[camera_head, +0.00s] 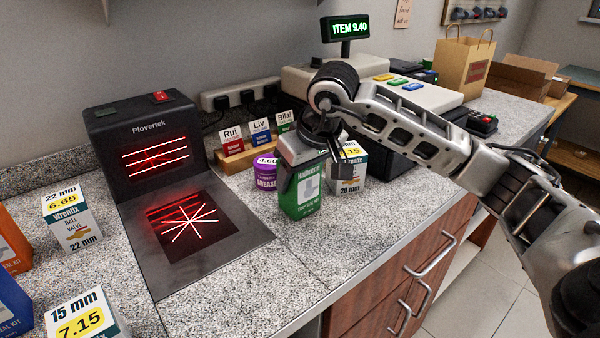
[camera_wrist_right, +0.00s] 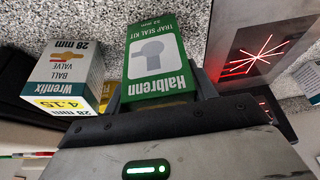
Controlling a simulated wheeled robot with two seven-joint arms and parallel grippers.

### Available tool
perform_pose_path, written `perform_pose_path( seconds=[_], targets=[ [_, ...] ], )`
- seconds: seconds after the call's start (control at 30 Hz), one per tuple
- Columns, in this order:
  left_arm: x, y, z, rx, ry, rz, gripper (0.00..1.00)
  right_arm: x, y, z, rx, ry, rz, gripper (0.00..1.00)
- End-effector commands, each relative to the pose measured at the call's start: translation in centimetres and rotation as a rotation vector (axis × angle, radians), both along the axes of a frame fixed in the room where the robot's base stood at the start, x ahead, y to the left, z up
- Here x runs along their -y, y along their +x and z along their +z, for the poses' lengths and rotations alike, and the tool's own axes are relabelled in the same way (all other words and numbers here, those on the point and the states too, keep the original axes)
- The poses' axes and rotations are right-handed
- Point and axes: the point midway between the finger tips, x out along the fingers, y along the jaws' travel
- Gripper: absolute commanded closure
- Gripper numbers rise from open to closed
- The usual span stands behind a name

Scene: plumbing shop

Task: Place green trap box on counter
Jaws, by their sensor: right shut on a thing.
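The green trap box (camera_head: 302,192), a green and white Halbrenn trap seal kit, is upright at the counter's front part, right of the scanner. My right gripper (camera_head: 308,150) comes down over its top and is shut on it. In the right wrist view the green trap box (camera_wrist_right: 155,62) sits between the jaws (camera_wrist_right: 160,100). Its base is at or very close to the speckled counter (camera_head: 265,270); I cannot tell if it touches. My left gripper is not in view.
A Plovertek scanner (camera_head: 143,150) with red lines stands left. A purple tub (camera_head: 265,172) and a white valve box (camera_head: 349,172) stand close by the green box. Name cards (camera_head: 260,132) and a till display (camera_head: 345,28) are behind.

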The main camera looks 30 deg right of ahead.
Motion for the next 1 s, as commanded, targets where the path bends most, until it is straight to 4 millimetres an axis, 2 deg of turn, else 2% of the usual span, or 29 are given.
perform_pose_path(
  seconds=[0.17, 0.2, 0.27, 0.53, 0.67, 0.77, 1.0],
  targets=[
    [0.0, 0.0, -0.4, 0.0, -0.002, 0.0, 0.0, 0.0, 0.0, -0.4, 0.001, 0.0, 0.0, 0.72],
    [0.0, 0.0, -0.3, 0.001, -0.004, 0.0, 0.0, 0.0, 0.0, -0.3, 0.0, 0.0, 0.0, 0.38],
    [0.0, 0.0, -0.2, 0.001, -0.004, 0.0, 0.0, 0.0, 0.0, -0.3, 0.0, 0.0, 0.0, 0.22],
    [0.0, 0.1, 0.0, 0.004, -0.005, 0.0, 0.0, 0.0, 0.0, -0.2, -0.001, 0.001, -0.001, 0.22],
    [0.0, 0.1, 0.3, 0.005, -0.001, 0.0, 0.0, 0.0, -0.1, 0.5, 0.001, 0.0, 0.0, 0.22],
    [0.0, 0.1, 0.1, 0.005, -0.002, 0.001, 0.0, 0.1, -0.6, 1.9, 0.004, 0.0, -0.001, 0.22],
    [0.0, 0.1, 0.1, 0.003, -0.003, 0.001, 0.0, 0.2, -2.7, 6.8, 0.005, 0.001, -0.001, 0.22]
  ],
)
